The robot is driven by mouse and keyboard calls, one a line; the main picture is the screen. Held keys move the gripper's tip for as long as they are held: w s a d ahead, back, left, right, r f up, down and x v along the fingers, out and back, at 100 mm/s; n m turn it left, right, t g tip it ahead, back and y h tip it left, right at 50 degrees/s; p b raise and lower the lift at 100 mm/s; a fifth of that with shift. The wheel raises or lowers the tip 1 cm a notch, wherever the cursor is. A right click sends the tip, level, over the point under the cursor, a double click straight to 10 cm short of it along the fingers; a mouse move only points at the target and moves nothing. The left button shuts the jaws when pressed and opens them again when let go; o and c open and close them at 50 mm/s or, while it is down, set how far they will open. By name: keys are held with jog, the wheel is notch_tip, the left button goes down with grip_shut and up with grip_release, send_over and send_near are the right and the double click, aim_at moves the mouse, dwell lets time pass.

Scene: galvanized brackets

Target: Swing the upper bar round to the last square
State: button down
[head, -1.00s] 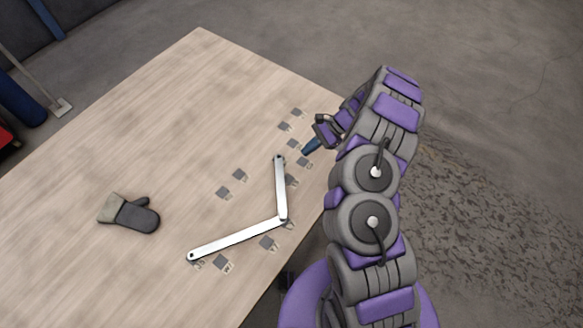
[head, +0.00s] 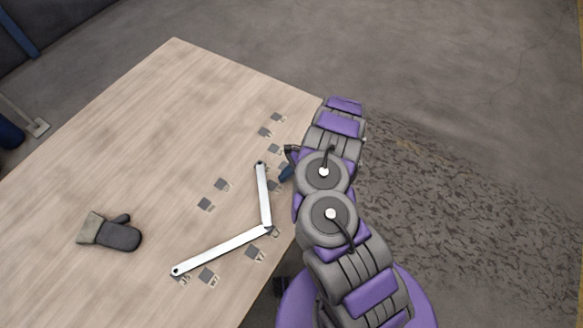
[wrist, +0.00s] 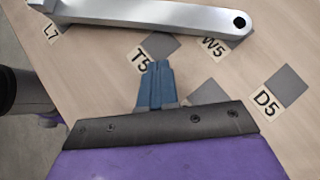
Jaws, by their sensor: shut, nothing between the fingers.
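Two pale metal bars are joined at one end on the wooden table. The upper bar (head: 264,195) runs almost straight up the head view from the joint; the lower bar (head: 220,251) runs down-left. In the wrist view a bar (wrist: 160,12) with a dark hole at its right end crosses the top. My gripper (head: 287,173) is right of the upper bar, near its free end. Its blue fingers (wrist: 157,75) are shut and empty, apart from the bar in the wrist view. Grey squares with labels lie around, including T5 (wrist: 142,60), W5 (wrist: 214,47) and D5 (wrist: 267,103).
A grey work glove (head: 118,235) lies on the left of the table (head: 150,130). More grey squares (head: 206,204) lie left of the upper bar and beyond its free end. The table's right edge runs close by my arm. The far left tabletop is clear.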

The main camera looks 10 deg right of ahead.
aim_at(275, 184)
jog(key=a, duration=0.1)
jog(key=s+a, duration=0.1)
jog(key=a, duration=0.1)
jog(key=shift+s+a+r, duration=0.1)
jog(key=shift+a, duration=0.7)
jog(key=shift+d, duration=0.25)
jog(key=s+a+b, duration=0.1)
jog(key=a, duration=0.1)
jog(key=s+a, duration=0.1)
jog(key=a, duration=0.2)
jog(key=s+a+b, duration=0.1)
jog(key=a, duration=0.1)
jog(key=shift+a+b, duration=0.35)
jog(key=shift+w+d, duration=0.1)
